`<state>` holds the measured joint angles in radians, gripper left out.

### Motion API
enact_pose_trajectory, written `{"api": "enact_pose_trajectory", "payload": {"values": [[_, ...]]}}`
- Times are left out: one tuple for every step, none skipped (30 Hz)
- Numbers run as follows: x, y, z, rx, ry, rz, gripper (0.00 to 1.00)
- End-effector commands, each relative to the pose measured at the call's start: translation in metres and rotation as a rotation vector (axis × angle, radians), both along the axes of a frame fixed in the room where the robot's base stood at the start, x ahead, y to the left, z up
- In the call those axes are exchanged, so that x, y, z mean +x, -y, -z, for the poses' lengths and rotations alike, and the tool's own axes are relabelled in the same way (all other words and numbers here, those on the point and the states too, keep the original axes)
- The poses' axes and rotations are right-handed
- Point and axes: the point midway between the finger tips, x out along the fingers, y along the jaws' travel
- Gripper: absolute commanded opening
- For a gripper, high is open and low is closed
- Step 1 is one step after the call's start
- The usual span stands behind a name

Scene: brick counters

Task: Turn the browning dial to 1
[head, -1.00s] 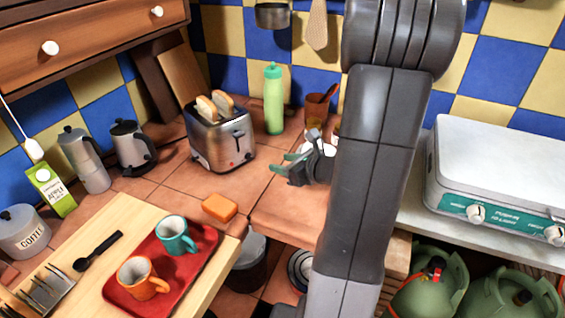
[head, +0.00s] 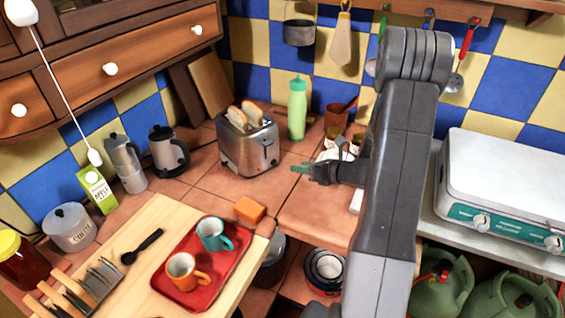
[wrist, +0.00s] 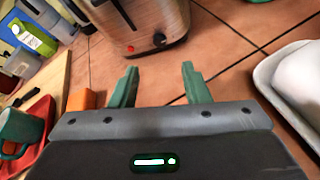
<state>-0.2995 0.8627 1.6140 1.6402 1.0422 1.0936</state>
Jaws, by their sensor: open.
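The silver toaster (head: 248,150) stands on the tiled counter with two bread slices in its top. In the wrist view, the lower part of its end face (wrist: 150,20) shows ahead, with a small red round control (wrist: 160,39) and a small dark one (wrist: 130,48) low on it. I cannot read any dial marks or setting. My gripper (wrist: 158,78) is open and empty, its green fingers pointing at that face with a gap of tile between. In the head view my gripper (head: 303,168) is just right of the toaster, fingers pointing left.
A green bottle (head: 297,108) stands behind the toaster. An orange sponge (head: 249,209) lies in front of it. A white dish (wrist: 292,85) is right of my gripper. A red tray (head: 205,300) with two mugs is at front left. Bare tiles lie between gripper and toaster.

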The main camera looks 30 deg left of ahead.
Motion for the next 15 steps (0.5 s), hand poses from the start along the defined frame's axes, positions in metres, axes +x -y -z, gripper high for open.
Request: {"api": "enact_pose_trajectory", "payload": {"values": [[0.0, -0.012, 0.003, -0.001, -0.001, -0.003, 0.42], [0.0, -0.018, 0.006, -0.002, -0.002, -0.004, 0.42], [0.002, -0.026, 0.008, 0.0, -0.001, -0.003, 0.42], [0.002, -0.033, 0.011, -0.001, -0.001, -0.003, 0.42], [0.002, -0.039, 0.013, -0.001, -0.001, -0.003, 0.42], [0.003, -0.046, 0.016, -0.001, -0.002, -0.002, 0.42], [0.004, -0.052, 0.018, -0.001, -0.001, -0.002, 0.42], [0.005, -0.057, 0.02, -0.001, 0.0, -0.004, 0.42], [0.005, -0.063, 0.023, -0.001, -0.001, -0.001, 0.42], [0.006, -0.068, 0.025, -0.001, 0.0, -0.002, 0.42], [0.006, -0.072, 0.026, -0.001, 0.001, -0.002, 0.42], [0.007, -0.076, 0.028, -0.001, 0.001, -0.001, 0.42], [0.007, -0.079, 0.029, -0.001, 0.001, -0.001, 0.42], [0.008, -0.082, 0.03, 0.0, 0.001, 0.0, 0.42], [0.008, -0.085, 0.032, 0.0, 0.001, 0.0, 0.42]]}}
